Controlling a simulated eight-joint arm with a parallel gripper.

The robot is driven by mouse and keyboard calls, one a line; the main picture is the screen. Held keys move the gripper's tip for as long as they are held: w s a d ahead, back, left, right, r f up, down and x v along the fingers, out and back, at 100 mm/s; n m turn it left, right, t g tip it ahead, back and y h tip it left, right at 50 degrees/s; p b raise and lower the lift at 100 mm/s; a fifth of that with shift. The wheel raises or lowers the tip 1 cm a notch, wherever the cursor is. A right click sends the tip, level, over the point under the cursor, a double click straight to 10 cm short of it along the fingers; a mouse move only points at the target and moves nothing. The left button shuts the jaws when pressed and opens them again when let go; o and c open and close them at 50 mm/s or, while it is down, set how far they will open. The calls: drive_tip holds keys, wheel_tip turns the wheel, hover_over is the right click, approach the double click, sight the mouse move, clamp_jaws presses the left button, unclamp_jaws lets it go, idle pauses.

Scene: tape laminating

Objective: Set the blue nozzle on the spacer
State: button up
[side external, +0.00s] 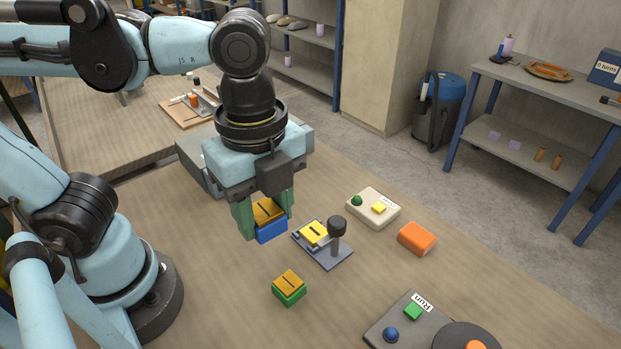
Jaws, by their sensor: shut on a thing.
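My gripper (267,218) has green fingers and is shut on the blue nozzle (271,232), a blue block with an orange top marked by a dark slot. It holds the block above the table, to the left of a grey fixture (333,256). A yellow slotted piece (314,233) sits on that fixture beside a dark upright knob (337,227). A green block with an orange slotted top (289,288) stands on the table in front. Which piece is the spacer I cannot tell for certain. The fingers partly hide the sides of the held block.
A cream box with green and yellow buttons (372,210) and an orange block (416,238) lie to the right of the fixture. A dark control panel (387,315) is at the front right. The wooden table (215,305) is bare around the green block.

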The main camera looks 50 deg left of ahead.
drive_tip(key=w+a+f, duration=0.1)
drive_tip(key=w+a, duration=0.4)
drive_tip(key=w, duration=0.8)
hover_over(314, 231)
wheel_tip(314, 231, down, 6)
drive_tip(key=shift+n, duration=0.3)
drive_tip(key=shift+f, duration=3.2)
drive_tip(key=shift+f, duration=0.7)
drive_tip(key=o, duration=1.2)
drive_tip(key=shift+r, duration=6.05)
